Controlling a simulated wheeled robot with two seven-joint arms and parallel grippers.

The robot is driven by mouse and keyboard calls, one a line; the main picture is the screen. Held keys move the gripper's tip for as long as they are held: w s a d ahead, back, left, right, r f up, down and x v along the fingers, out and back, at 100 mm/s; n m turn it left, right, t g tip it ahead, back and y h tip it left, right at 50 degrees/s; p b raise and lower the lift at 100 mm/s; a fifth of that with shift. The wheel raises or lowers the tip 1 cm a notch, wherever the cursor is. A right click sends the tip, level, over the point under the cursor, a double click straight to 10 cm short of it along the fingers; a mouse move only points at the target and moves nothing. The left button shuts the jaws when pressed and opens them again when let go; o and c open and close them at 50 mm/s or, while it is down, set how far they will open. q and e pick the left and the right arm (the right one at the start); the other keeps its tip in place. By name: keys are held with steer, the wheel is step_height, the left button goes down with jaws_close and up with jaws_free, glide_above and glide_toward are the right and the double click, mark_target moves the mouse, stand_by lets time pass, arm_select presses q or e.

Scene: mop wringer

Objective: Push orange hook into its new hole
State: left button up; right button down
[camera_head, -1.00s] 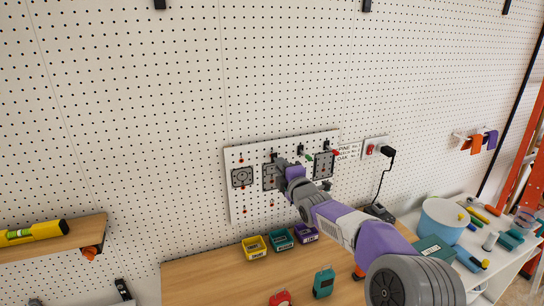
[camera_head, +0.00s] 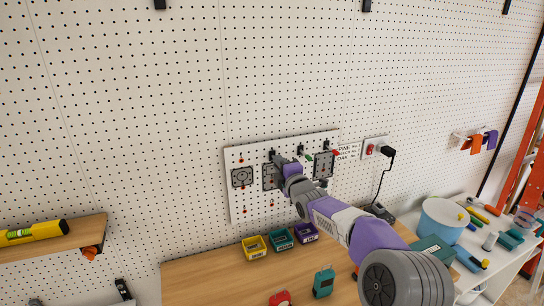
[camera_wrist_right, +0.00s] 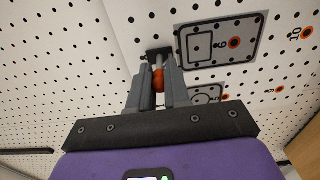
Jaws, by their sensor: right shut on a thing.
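My right gripper (camera_head: 279,161) reaches up to the white panel (camera_head: 238,157) on the pegboard wall. In the right wrist view, its two grey fingers (camera_wrist_right: 158,72) are shut on the orange hook (camera_wrist_right: 158,81). The hook's orange part shows between the fingers, with a thin grey rod beside it. A dark block (camera_wrist_right: 159,53) sits at the fingertips against the panel. The hook's far end and the hole behind it are hidden, so I cannot tell how deep it sits. In the head view my gripper hides the hook. My left gripper is not in view.
Orange-ringed holes (camera_wrist_right: 234,43) with numbers and a grey outlined plate (camera_wrist_right: 222,28) lie beside the fingers. Yellow (camera_head: 254,247), teal (camera_head: 281,239) and purple (camera_head: 306,232) bins stand below the panel on the wooden bench (camera_head: 210,277). A black cord (camera_head: 381,185) hangs to the right.

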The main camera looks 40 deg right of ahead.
steer(key=shift+w, duration=0.1)
steer(key=c, duration=1)
jaws_free()
steer(key=v, duration=0.7)
steer(key=shift+s+b, duration=0.3)
steer(key=shift+b, duration=0.15)
steer(key=shift+r, duration=0.1)
